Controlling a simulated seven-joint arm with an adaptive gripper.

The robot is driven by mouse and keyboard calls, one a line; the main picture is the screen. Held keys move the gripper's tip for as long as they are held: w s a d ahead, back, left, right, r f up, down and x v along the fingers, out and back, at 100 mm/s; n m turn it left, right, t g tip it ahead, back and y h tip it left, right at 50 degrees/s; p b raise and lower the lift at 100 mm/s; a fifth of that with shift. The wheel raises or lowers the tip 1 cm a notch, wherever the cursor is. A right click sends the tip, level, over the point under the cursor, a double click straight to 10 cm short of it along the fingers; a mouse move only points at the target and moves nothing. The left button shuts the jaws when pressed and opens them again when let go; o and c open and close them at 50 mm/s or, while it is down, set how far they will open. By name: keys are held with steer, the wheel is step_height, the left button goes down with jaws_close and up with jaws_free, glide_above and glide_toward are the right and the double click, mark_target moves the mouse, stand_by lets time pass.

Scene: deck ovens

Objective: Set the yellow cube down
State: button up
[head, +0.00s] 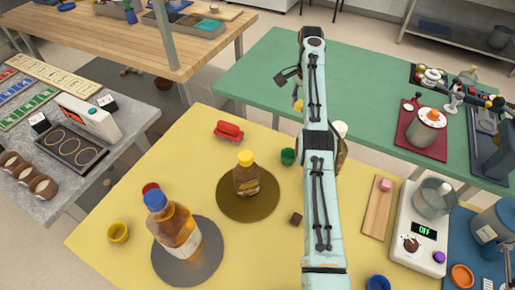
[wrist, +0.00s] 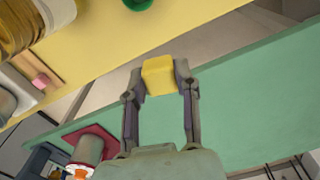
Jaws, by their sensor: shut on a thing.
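My gripper (wrist: 159,80) is shut on the yellow cube (wrist: 158,76), with one fingertip on each side of it in the wrist view. The cube looks held in the air, against the gap between the yellow table (wrist: 105,50) and the green table (wrist: 255,110). In the head view a small yellow part of the cube (head: 298,105) shows just left of my arm. My arm hides most of the gripper there.
On the yellow table stand a green cup (head: 288,157), a bottle on a brown round mat (head: 240,213), a larger bottle on a grey mat, and a small brown cube (head: 296,219). A scale (head: 418,225) is at right. The green table's left part (head: 262,75) is clear.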

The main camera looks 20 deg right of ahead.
steer(key=w+a+f, duration=0.1)
steer(key=a, duration=0.1)
steer(key=n, duration=0.2)
glide_above(258, 148)
step_height(258, 148, down, 6)
steer(key=shift+n, duration=0.3)
step_height(258, 148, down, 6)
steer(key=shift+a+r, duration=0.15)
steer(key=shift+r, duration=0.1)
steer(key=shift+f, duration=2.05)
steer(key=shift+f, duration=0.1)
steer(key=o, duration=0.9)
steer(key=shift+c, duration=0.2)
